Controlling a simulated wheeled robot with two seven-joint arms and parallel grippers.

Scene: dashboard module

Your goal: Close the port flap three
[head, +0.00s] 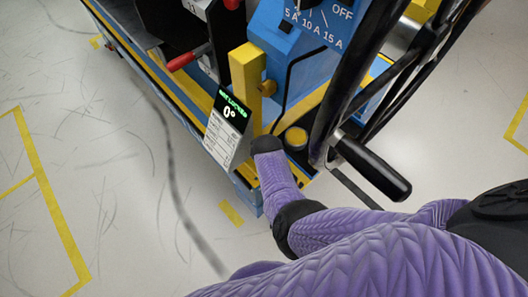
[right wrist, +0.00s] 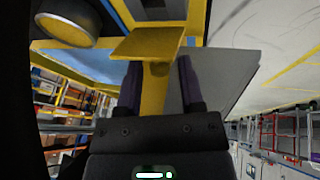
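In the right wrist view a yellow plate (right wrist: 148,43) with a small round knob below it lies just beyond my right gripper (right wrist: 159,63). The two fingers are spread with a gap between them and hold nothing that I can see. Whether they touch the plate is unclear. No number three is readable. My left gripper is not in view.
A yellow round button (head: 296,138), a blue dial housing (head: 318,25) and a wheel with a black handle (head: 372,168) are close on the right. A red-handled lever (head: 186,58) is at left.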

